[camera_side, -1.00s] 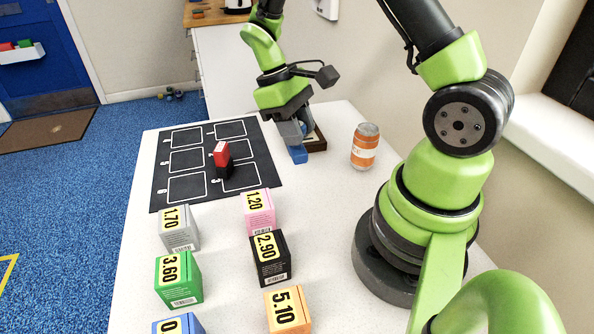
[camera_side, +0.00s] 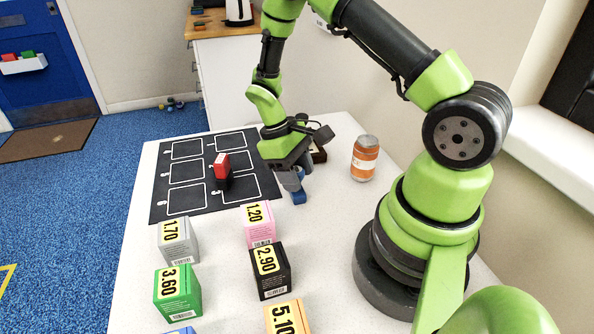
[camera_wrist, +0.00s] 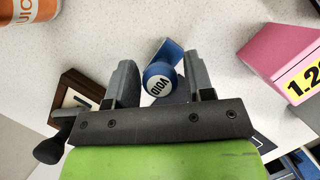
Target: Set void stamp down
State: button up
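The void stamp (camera_wrist: 160,80) is blue, with a round white top reading VOID. It sits between the two fingers of my gripper (camera_wrist: 160,85) in the wrist view, its blue base tilted toward the upper right. In the side view the stamp (camera_side: 298,197) shows as a small blue block under my gripper (camera_side: 291,178), which is shut on it. It is right of the black mat, over the white table. I cannot tell whether its base touches the table. A small brown wooden tray (camera_wrist: 80,87) stands to the left in the wrist view.
An orange-labelled can (camera_side: 364,158) stands right. Price-marked boxes, including a pink one (camera_side: 258,224) and a black one (camera_side: 270,270), stand toward the front.

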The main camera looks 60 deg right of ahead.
jog(key=shift+o, duration=0.5)
jog(key=shift+r, duration=0.15)
jog(key=v, duration=1.2)
jog(key=s+a+r+m+t, duration=0.1)
jog(key=s+a+r+t, duration=0.1)
jog(key=r, duration=0.3)
jog(key=s+a+r+t, duration=0.2)
jog(key=a+r+t, duration=0.1)
jog(key=r, duration=0.3)
jog(key=s+a+r+m+t+y, duration=0.1)
jog(key=s+a+r+t, duration=0.1)
jog(key=s, duration=0.3)
jog(key=s+a+r+m+t+y, duration=0.1)
jog(key=s+a+r+m+t, duration=0.1)
jog(key=s+a+t, duration=0.1)
jog(key=shift+s+r+t, duration=0.4)
jog(key=shift+s+t, duration=0.4)
jog(key=shift+s, duration=0.35)
jog(key=shift+d, duration=0.1)
